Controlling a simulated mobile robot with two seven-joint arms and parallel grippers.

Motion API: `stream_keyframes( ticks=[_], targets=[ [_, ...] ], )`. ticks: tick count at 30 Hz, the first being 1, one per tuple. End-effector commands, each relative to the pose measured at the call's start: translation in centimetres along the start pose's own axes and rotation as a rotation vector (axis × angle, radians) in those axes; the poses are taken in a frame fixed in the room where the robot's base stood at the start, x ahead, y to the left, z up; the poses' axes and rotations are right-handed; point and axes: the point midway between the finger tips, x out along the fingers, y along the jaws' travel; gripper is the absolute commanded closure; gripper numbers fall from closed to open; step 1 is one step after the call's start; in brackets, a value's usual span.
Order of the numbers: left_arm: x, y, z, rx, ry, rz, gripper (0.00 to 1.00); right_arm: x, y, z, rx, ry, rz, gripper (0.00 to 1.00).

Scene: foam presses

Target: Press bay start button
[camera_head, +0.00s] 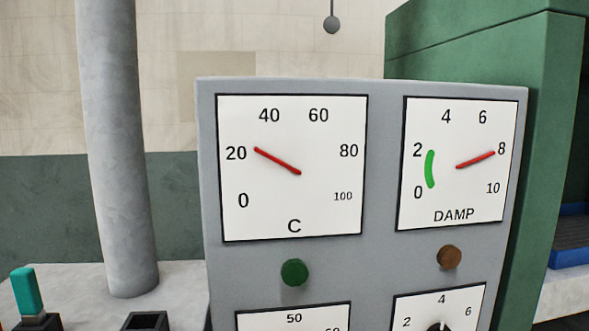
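A grey gauge panel (382,180) fills the middle and right of the head view. A round green button (294,272) sits on it below the gauge marked C (291,167). A round brown button (449,257) sits below the gauge marked DAMP (459,163). I cannot tell from any label which one is the bay start button. The C needle points near 20. The DAMP needle points near 8, away from the green band at about 0 to 2. Neither gripper is in view.
A grey column (117,150) stands left of the panel on a pale surface (80,290). A teal-handled item (27,292) and a dark open box (146,321) are at the lower left. A green cabinet (470,52) stands behind at right. Two lower gauges are cut off.

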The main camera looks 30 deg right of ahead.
Motion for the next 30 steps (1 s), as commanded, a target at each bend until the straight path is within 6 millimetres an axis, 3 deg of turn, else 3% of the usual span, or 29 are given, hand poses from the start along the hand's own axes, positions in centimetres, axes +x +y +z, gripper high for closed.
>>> stream_keyframes(
  ticks=[7, 30],
  targets=[
    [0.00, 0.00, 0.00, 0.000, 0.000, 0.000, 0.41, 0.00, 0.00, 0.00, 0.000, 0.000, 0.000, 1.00],
    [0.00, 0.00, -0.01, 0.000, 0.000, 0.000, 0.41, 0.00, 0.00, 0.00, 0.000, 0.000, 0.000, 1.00]
  ],
)
